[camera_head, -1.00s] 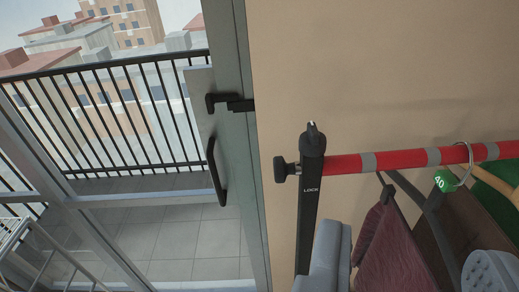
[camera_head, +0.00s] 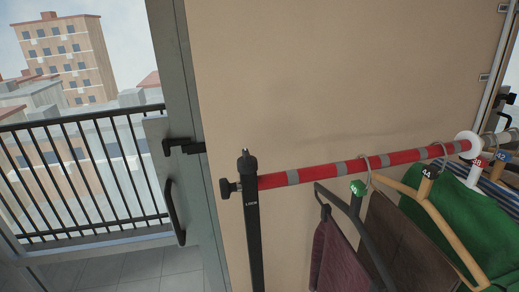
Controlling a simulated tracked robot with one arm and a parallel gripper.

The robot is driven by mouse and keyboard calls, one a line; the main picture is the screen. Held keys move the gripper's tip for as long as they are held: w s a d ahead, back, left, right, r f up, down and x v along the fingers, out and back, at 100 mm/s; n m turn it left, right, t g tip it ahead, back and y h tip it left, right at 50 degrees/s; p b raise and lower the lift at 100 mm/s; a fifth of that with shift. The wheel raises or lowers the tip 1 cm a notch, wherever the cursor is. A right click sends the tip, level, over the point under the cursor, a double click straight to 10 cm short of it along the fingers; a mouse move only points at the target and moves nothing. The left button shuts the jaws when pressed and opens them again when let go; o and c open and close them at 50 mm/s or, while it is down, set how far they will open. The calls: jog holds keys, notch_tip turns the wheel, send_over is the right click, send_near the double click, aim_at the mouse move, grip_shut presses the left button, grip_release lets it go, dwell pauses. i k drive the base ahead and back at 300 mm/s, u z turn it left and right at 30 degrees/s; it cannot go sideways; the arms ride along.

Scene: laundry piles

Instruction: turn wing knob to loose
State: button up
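The black wing knob (camera_head: 228,188) sticks out to the left from the top of the black upright post (camera_head: 252,225) of the clothes rack. Small white lettering shows on the post just below the knob's height; it is too small to read clearly now. The red and grey rail (camera_head: 330,171) runs from the post to the right. My gripper is not in view.
Hangers with numbered tags and clothes, including a maroon garment (camera_head: 338,258) and a green one (camera_head: 450,232), hang from the rail. A tan wall (camera_head: 330,80) stands behind. At left, a glazed door with a black handle (camera_head: 175,212) faces a railed balcony (camera_head: 85,165).

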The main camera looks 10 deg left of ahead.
aim_at(248, 164)
jog(key=i, duration=0.9)
jog(key=u, duration=0.05)
